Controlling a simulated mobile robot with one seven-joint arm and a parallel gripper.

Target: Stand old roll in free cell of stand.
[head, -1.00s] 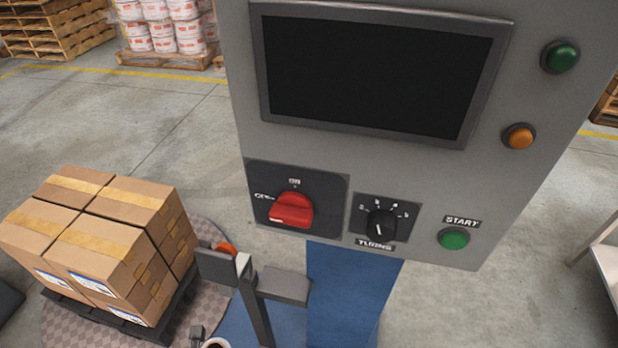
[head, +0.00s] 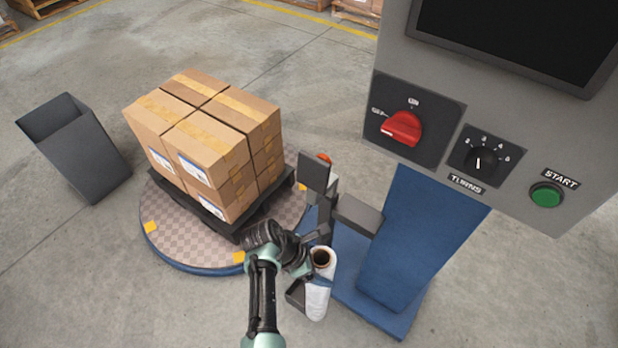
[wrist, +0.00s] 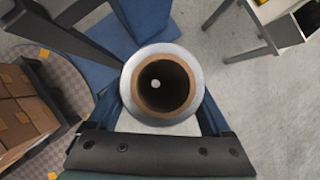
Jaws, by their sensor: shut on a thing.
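The old roll (head: 317,298) is a white film roll with a brown core, upright or nearly so, beside the wrapper's dark film carriage (head: 358,214). My gripper (head: 319,280) is shut on it near its upper end. In the wrist view the roll's open top (wrist: 160,84) faces the camera, between the blue fingers of my gripper (wrist: 160,118). A small pale spot shows inside the core; I cannot tell whether it is a pin. The roll's lower end is close to a dark bracket (head: 295,294); contact is unclear. I cannot make out the stand's cells.
Boxes (head: 205,150) on a black pallet stand on the turntable (head: 180,240). A dark grey open bin (head: 80,150) is at left. The control cabinet (head: 435,165) and blue base (head: 385,310) are at right. A grey table (wrist: 225,15) is at upper right of the wrist view.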

